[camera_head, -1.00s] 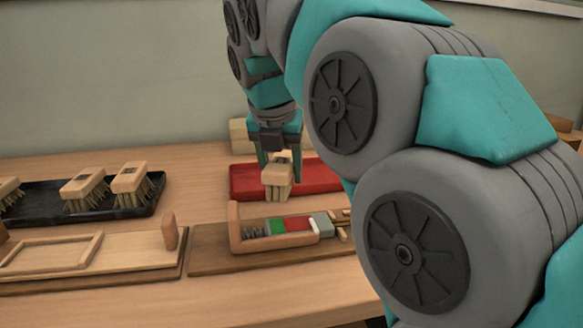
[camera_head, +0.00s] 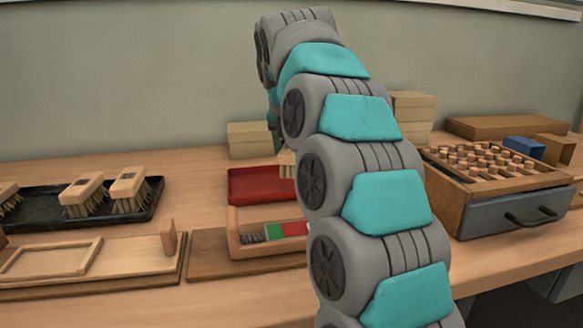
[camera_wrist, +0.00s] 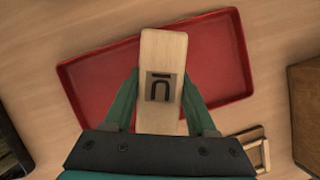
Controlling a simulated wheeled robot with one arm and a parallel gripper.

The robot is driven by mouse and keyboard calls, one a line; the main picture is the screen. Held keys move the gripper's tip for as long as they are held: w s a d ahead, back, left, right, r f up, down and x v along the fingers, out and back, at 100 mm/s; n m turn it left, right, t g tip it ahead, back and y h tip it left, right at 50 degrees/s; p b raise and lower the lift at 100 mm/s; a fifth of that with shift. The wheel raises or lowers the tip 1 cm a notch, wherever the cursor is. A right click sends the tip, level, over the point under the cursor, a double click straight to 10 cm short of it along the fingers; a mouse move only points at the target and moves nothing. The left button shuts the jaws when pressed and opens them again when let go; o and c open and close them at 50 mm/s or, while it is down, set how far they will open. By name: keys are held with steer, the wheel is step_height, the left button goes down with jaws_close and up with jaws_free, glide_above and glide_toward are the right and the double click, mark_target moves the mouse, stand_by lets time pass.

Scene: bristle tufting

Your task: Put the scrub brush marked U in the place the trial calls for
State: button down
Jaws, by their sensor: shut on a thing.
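My gripper (camera_wrist: 162,88) is shut on a wooden scrub brush (camera_wrist: 163,55). In the wrist view the brush's back carries a dark plate with a U mark, upside down and with a bar beside it. The brush is held above a red tray (camera_wrist: 95,85); its bristles are hidden from above. In the head view my arm hides most of the gripper, and only a sliver of the brush (camera_head: 286,158) shows over the right part of the red tray (camera_head: 252,187). I cannot tell the height of the gap.
A black tray (camera_head: 105,219) at left holds several brushes. In front stand a wooden fixture (camera_head: 234,240) with green and red patches and a board with a wooden frame (camera_head: 60,258). A drawer cabinet (camera_head: 500,212) with a peg rack stands right; wood blocks (camera_head: 250,140) are behind.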

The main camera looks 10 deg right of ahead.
steer(key=shift+f, duration=1.7)
steer(key=shift+c, duration=1)
jaws_free()
steer(key=shift+f, duration=0.1)
steer(key=p+v, duration=0.1)
steer(key=v, duration=1.1)
steer(key=shift+w, duration=0.1)
